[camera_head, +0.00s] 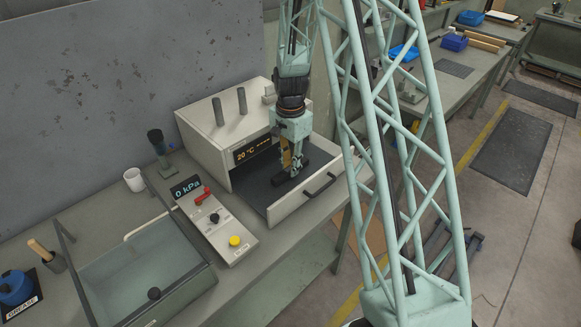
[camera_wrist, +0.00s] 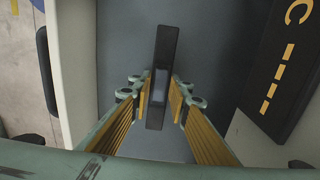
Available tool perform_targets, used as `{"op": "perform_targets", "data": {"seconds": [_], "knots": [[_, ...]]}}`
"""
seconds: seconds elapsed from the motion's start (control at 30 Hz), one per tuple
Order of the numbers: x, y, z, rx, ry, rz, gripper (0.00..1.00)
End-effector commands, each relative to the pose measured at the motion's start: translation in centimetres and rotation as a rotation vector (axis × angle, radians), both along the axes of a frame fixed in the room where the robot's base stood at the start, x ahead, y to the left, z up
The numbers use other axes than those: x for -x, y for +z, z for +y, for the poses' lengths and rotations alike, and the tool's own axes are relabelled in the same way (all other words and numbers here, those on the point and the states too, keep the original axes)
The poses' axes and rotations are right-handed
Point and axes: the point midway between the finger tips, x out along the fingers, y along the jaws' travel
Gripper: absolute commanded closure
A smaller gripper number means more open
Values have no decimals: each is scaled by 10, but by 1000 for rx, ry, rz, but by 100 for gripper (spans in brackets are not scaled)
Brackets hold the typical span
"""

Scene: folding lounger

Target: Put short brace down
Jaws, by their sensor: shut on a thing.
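The short brace is a dark, narrow bar (camera_wrist: 167,45) standing lengthwise in the middle of the wrist view. My gripper (camera_wrist: 160,90) is shut on it near its middle, with yellow-padded fingers on either side. In the head view my gripper (camera_head: 289,165) points down over the open drawer of a white heated box, and the dark brace (camera_head: 284,179) shows at its fingertips. The brace is low over the dark drawer floor (camera_head: 257,191). I cannot tell whether it touches the floor.
The drawer's white front (camera_head: 307,203) has a dark handle (camera_head: 320,184). The box's display (camera_head: 252,151) reads 20 °C. A control panel (camera_head: 217,222) reading 0 kPa, a glass-sided tank (camera_head: 150,265) and a white cup (camera_head: 134,179) stand on the bench to the left.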

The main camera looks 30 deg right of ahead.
Motion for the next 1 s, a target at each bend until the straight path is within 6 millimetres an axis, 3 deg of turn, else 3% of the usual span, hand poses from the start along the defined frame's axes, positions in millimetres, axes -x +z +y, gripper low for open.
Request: {"op": "perform_targets", "data": {"seconds": [0.17,0.67,1.0], "knots": [[0,0,0,0,0,0,70],[0,3,0,0,0,0,70],[0,31,0,1,0,-1,70]]}}
